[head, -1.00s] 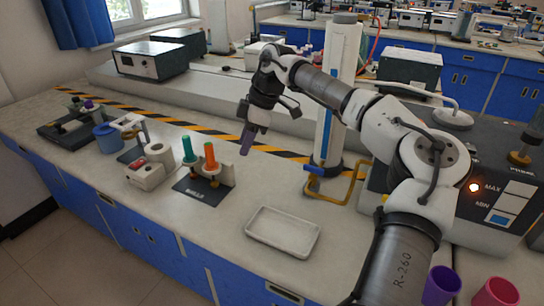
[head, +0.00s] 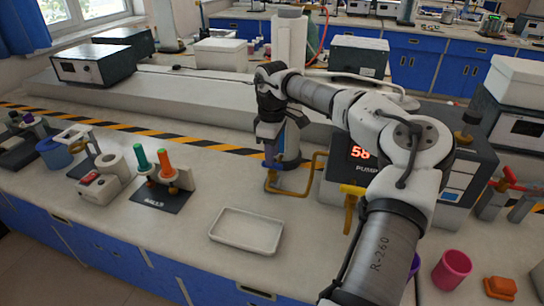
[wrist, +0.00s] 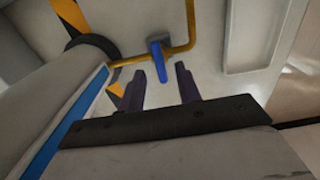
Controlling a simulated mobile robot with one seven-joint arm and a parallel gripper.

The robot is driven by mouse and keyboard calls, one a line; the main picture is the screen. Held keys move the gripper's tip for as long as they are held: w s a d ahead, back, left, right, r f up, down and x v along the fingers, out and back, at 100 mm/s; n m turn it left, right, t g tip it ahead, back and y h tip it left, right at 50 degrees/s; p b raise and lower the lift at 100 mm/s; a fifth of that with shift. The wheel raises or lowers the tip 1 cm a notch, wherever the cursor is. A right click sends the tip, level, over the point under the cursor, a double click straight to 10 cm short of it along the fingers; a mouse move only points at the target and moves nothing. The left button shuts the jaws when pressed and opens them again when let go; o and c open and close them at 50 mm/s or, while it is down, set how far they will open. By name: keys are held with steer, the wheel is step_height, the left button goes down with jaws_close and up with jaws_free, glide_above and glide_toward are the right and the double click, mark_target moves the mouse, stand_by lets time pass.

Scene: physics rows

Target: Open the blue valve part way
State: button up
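The blue valve handle (wrist: 158,48) shows in the wrist view, on a yellow pipe (wrist: 182,48) that bends beside it. My gripper (wrist: 162,85) is open and empty. Its two dark fingers are apart, and the handle lies just beyond their tips, roughly in line with the gap. No contact shows.
The pump box (head: 462,160) with a lit red display stands to the right. A white tray (head: 247,230) lies in front, and a black stand with green and orange pegs (head: 160,200) is at left. Bench between is clear.

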steer(key=shift+f, duration=1.35)
steer(key=shift+c, duration=0.4)
jaws_close()
steer(key=shift+n, duration=0.4)
steer(key=n, duration=0.3)
steer(key=shift+n+b, duration=0.3)
steer(key=shift+n, duration=2.2)
